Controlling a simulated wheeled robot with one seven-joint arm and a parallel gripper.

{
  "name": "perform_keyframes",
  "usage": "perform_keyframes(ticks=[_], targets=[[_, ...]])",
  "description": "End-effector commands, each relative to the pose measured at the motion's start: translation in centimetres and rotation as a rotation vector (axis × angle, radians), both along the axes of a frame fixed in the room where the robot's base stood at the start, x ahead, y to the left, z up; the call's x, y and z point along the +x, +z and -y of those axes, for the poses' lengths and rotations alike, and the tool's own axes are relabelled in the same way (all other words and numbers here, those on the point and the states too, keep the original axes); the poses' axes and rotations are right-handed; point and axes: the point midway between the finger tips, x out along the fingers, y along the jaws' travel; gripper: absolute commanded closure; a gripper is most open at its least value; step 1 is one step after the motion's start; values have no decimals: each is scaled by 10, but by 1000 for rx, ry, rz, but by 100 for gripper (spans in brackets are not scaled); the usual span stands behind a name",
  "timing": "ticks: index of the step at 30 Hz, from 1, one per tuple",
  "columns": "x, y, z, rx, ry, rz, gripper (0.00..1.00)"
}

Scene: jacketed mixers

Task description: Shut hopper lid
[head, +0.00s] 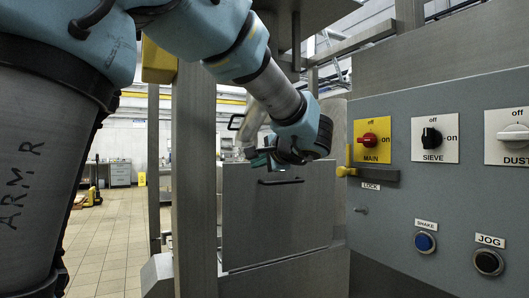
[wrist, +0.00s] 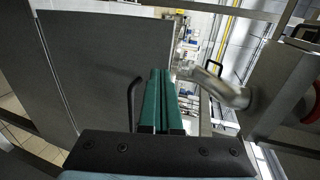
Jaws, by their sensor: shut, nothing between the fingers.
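A flat grey metal panel (head: 277,225), which looks like the hopper lid, stands upright in the middle of the head view. A black bar handle (head: 280,181) is near its top edge. My gripper (head: 258,160) is just above and left of the handle in that view. In the wrist view the panel (wrist: 95,70) fills the left side, and the handle (wrist: 132,100) is left of my gripper (wrist: 167,72). The teal fingers are together with nothing between them, beside the handle and apart from it. The hopper's opening is not clearly visible.
A grey control panel (head: 440,215) with a red MAIN knob (head: 370,140), several other controls and a yellow lock lever (head: 348,170) is at the right. A steel post (head: 194,180) stands left of the lid. Open tiled floor (head: 105,245) lies farther left.

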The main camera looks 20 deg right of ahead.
Motion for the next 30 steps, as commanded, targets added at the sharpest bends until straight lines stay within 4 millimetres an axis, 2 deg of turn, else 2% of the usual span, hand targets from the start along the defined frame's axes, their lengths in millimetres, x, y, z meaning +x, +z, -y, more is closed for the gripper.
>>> perform_keyframes(ticks=[1,6,12,30], targets=[[11,0,-2,5,3,-1,100],[41,-3,-4,3,2,0,100],[62,-4,-6,2,0,0,100],[73,-6,-7,-1,0,0,100]])
